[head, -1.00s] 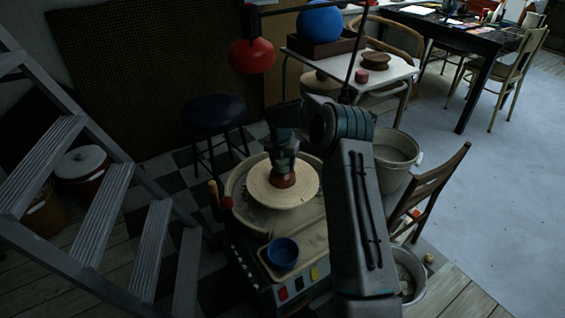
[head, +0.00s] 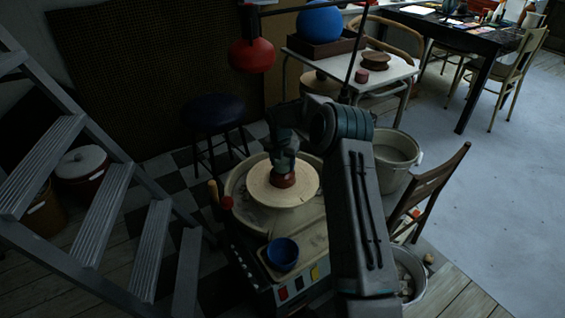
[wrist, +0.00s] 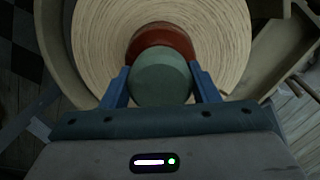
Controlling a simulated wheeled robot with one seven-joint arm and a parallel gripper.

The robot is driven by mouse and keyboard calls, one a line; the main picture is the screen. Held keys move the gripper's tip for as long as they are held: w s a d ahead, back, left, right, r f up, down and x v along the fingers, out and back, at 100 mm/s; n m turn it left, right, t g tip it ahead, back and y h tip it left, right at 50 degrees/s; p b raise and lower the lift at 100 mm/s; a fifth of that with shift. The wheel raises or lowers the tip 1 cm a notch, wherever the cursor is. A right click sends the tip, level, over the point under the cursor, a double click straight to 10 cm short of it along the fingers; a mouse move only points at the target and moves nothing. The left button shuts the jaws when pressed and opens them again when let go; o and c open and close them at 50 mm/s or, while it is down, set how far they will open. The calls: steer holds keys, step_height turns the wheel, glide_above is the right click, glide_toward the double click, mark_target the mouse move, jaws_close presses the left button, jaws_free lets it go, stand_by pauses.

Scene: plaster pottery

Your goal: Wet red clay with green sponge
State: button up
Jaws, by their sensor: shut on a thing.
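The red clay (head: 282,181) sits on the round pale wheel disc (head: 262,189) of the pottery wheel. In the wrist view the red clay (wrist: 160,36) shows as a low round lump just beyond the sponge. My gripper (head: 284,166) is right above the clay, pointing down. In the wrist view its two blue fingers (wrist: 160,80) are shut on the round green sponge (wrist: 160,78). The sponge overlaps the near part of the clay in that view and looks to be at its top. Whether they touch is hard to tell.
A blue bowl (head: 283,254) stands in a tray at the wheel's front. A metal ladder (head: 60,170) is at left, a dark stool (head: 213,112) behind. A bucket (head: 397,155) and wooden chair (head: 430,190) stand at right. A red lamp (head: 251,55) hangs behind the wheel.

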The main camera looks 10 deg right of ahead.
stand_by(0.3)
steer(key=shift+r+p, duration=3.2)
steer(key=shift+r, duration=0.8)
